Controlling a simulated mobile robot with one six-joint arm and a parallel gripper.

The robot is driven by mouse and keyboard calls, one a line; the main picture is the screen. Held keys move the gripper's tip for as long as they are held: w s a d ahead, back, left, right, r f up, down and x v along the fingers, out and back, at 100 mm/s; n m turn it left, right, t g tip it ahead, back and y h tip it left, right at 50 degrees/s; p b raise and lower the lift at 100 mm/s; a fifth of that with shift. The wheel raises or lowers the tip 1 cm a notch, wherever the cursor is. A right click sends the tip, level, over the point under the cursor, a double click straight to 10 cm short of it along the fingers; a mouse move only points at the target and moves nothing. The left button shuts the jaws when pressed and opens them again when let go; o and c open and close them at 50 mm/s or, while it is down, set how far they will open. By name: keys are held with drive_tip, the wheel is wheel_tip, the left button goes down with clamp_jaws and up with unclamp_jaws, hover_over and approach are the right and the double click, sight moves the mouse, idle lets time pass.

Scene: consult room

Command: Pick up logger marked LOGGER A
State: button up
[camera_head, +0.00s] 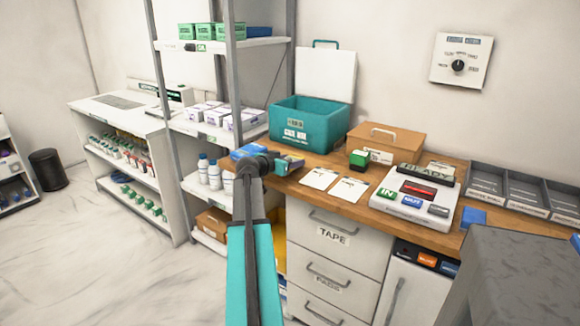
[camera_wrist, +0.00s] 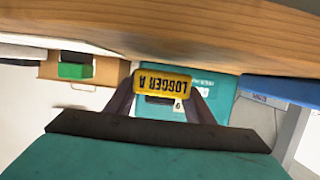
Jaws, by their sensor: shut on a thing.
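The logger marked LOGGER A is a small yellow block (camera_wrist: 162,82) in the wrist view, its black lettering upside down there. The two dark fingers of my gripper (camera_wrist: 161,90) are shut on it, one on each side. In the head view my gripper (camera_head: 286,164) is at the left end of the wooden counter (camera_head: 335,206), in front of the teal cool box (camera_head: 300,125). I cannot make out the logger in the head view. Whether it touches the counter is not clear.
A brown box (camera_head: 386,146) and a green stamp-like block (camera_head: 358,158) stand right of the cool box. Two white cards (camera_head: 320,178) lie in front. A white device (camera_head: 415,195) and grey trays (camera_head: 510,190) fill the right. Metal shelf posts (camera_head: 232,60) stand close on the left.

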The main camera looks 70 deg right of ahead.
drive_tip(key=shift+r, duration=0.8)
drive_tip(key=shift+s+a+r, duration=0.1)
drive_tip(key=shift+a, duration=0.25)
drive_tip(key=s+a+b, duration=0.1)
drive_tip(key=s+a, duration=0.1)
drive_tip(key=a, duration=0.5)
drive_tip(key=s+a+r+b, duration=0.1)
drive_tip(key=a+b, duration=0.1)
drive_tip(key=a, duration=0.6)
drive_tip(key=shift+s+r, duration=0.25)
drive_tip(key=shift+s, duration=0.1)
